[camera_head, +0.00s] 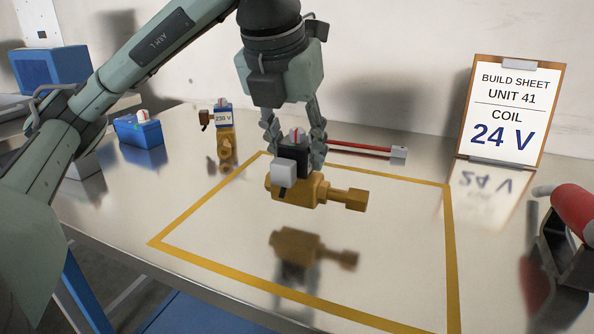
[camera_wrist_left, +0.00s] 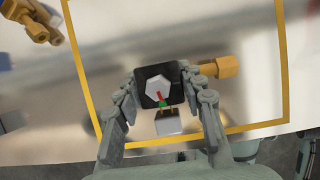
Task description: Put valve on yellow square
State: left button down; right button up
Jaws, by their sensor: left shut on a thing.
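The brass valve (camera_head: 298,190) with a black coil (camera_head: 293,160) and a grey-white connector block hangs under my left gripper (camera_head: 296,135). The gripper is shut on its coil. In the left wrist view the coil (camera_wrist_left: 158,84) sits between the fingers of the gripper (camera_wrist_left: 162,92), with a brass end (camera_wrist_left: 224,67) sticking out to the right. The valve is level and above the table, apart from its reflection below. It hovers over the inside of the yellow square outline (camera_head: 450,250).
Another brass valve (camera_head: 226,150) with a blue "230 V" coil stands behind the square's left corner. A blue block (camera_head: 138,131) lies left of it. A red rod (camera_head: 360,148) lies behind. The "24 V" build sheet (camera_head: 510,110) stands right. A red-and-dark object (camera_head: 572,215) is at right edge.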

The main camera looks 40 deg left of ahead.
aim_at(320, 175)
pick_arm(q)
jog(key=shift+f, duration=1.8)
pick_arm(e)
jog(key=shift+r, duration=0.6)
pick_arm(q)
jog(key=shift+f+b, duration=0.15)
jog(key=shift+b, duration=0.2)
pick_arm(e)
jog(key=shift+r, duration=0.2)
pick_arm(q)
jog(key=c, duration=0.9)
grip_release()
pick_arm(e)
jog(key=shift+r, duration=0.25)
jog(key=shift+s, duration=0.1)
